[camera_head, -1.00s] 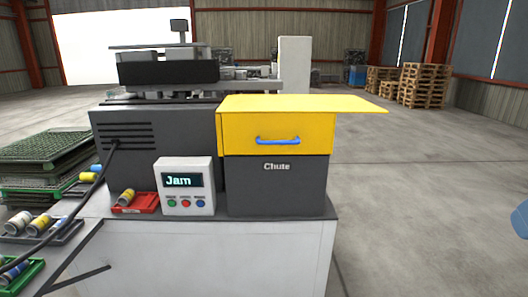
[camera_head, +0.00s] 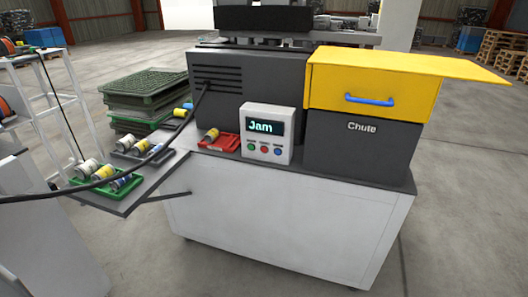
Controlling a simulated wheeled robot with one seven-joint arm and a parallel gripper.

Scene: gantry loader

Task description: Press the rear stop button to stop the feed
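A white control box (camera_head: 267,133) stands on the machine bench, its dark screen reading "Jam". Below the screen are a green button (camera_head: 251,147), a red button (camera_head: 265,149) and a blue button (camera_head: 278,152); their small labels are too blurred to read. Behind the box is the dark grey machine housing (camera_head: 240,105) with vent slots. No button marked as a rear stop shows, and the back of the machine is hidden. My gripper is not in view.
Right of the box is a dark chute (camera_head: 358,147) with a yellow cover (camera_head: 372,82) and blue handle. A red tray (camera_head: 220,143) holds a can. More canisters lie in trays on the left shelf; a black cable crosses there. Floor at right is clear.

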